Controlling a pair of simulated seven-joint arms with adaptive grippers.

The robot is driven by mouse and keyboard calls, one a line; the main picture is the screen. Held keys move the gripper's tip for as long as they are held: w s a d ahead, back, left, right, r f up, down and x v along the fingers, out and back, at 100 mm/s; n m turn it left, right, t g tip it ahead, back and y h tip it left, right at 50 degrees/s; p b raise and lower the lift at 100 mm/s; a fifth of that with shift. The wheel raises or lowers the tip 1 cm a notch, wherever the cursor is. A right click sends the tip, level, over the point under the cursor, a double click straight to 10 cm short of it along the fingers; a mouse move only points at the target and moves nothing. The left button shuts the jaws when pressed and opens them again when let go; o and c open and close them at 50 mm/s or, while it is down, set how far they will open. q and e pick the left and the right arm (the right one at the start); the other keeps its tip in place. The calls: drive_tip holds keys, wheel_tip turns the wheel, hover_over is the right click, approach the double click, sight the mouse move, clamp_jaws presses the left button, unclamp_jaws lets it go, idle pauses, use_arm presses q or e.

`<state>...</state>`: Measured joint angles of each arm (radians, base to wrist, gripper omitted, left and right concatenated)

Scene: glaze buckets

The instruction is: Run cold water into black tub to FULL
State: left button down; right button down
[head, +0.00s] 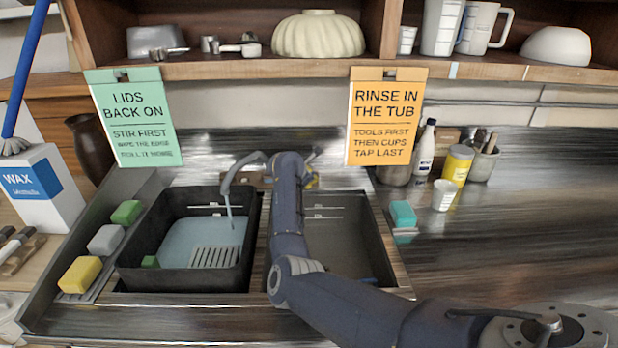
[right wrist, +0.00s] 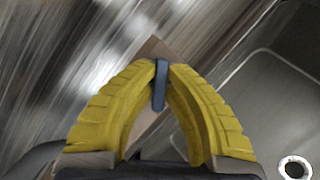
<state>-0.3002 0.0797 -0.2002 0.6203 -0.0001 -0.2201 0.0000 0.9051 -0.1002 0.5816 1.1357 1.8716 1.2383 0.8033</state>
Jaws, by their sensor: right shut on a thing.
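The black tub (head: 185,279) is the left basin in the head view. Bluish water (head: 187,235) lies in it over a slatted grey piece, and a small green block shows in its near left corner. A stream runs from the grey tap (head: 240,164) into it. My right gripper (right wrist: 160,72), with yellow fingers, is shut on a blue tap lever (right wrist: 160,90). In the head view my arm mostly hides this gripper. My left gripper is out of view.
An empty dark basin (head: 345,240) with similar marks is right of the tub. Green, grey and yellow sponges (head: 80,275) line the left edge. A teal sponge (head: 403,213), white cup (head: 443,195) and yellow can (head: 457,165) stand right. Two signs hang from the shelf.

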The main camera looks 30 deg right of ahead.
drive_tip(key=shift+n+t, duration=0.3)
drive_tip(key=shift+n, duration=0.3)
drive_tip(key=c, duration=1.5)
unclamp_jaws()
drive_tip(key=shift+o, duration=0.2)
drive_tip(key=v, duration=1.2)
